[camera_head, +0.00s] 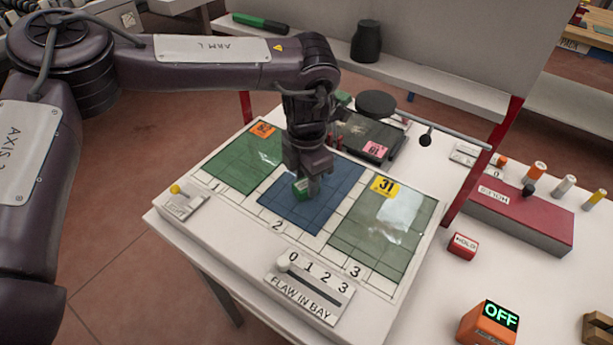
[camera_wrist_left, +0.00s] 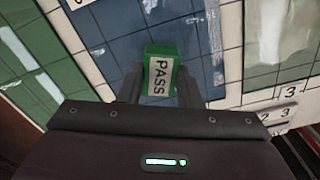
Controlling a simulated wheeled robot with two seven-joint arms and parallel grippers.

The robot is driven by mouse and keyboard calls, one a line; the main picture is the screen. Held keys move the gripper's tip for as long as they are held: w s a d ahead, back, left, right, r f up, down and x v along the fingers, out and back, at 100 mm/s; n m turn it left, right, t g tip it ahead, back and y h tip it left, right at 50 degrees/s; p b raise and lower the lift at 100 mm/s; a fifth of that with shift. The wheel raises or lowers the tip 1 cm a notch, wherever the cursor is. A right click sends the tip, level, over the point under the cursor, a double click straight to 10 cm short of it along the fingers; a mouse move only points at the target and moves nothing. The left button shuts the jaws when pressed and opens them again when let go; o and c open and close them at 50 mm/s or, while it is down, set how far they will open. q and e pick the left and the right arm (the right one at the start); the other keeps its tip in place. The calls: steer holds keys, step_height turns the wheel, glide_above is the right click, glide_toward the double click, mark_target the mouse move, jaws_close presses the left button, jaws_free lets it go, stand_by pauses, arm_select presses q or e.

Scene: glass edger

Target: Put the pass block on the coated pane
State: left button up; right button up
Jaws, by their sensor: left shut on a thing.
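The pass block (camera_head: 300,187) is a small green block. Its white face reading PASS shows in the left wrist view (camera_wrist_left: 159,75). My left gripper (camera_head: 308,188) points down and is shut on the block, with a finger on each side. The block is over the blue pane (camera_head: 315,208) in bay 2; I cannot tell if it touches. A green pane (camera_head: 232,165) tagged 82 lies in bay 1. A grey-green pane (camera_head: 370,235) tagged 31 lies in bay 3, with a bright reflection. No readable label says which pane is coated. My right gripper is out of view.
A flaw-in-bay slider (camera_head: 310,287) and a light switch (camera_head: 180,204) sit along the white table's front edge. Behind the panes are a dark tray (camera_head: 370,141) and a round black disc on an arm (camera_head: 376,104). A red peg box (camera_head: 520,213) stands right.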

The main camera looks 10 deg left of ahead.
mark_target(306, 183)
arm_select(q)
steer(key=o, duration=1)
steer(key=shift+c, duration=0.2)
step_height(306, 183, up, 8)
steer(key=shift+f+b, duration=0.1)
steer(key=shift+b, duration=0.4)
